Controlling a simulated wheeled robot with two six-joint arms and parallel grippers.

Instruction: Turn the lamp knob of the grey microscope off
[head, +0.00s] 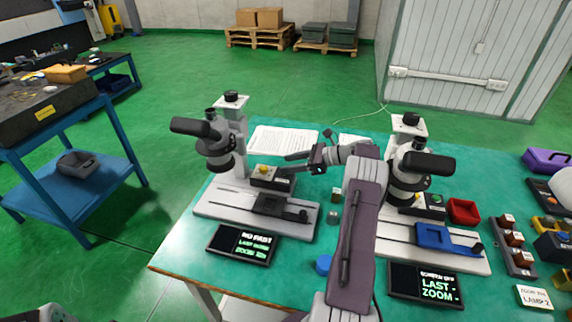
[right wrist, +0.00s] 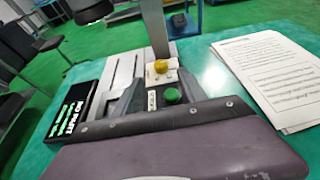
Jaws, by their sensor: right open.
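Two pale grey microscopes stand on the green bench, one at left (head: 241,130) and one at right (head: 405,128); I cannot tell for certain which the task calls grey. The left one's control box carries a yellow knob (head: 263,169), which also shows in the right wrist view (right wrist: 160,66). A green button (right wrist: 172,95) is beside it, nearer the wrist camera. My right gripper (head: 290,163) is open and empty, pointing left at this box from its right side. Contact is not clear.
A display reading "NO PART" (head: 243,244) lies before the left microscope and another display (head: 425,283) before the right one. Printed sheets (head: 283,140) lie behind. A red tray (head: 463,211) and a blue cap (head: 324,264) are on the bench.

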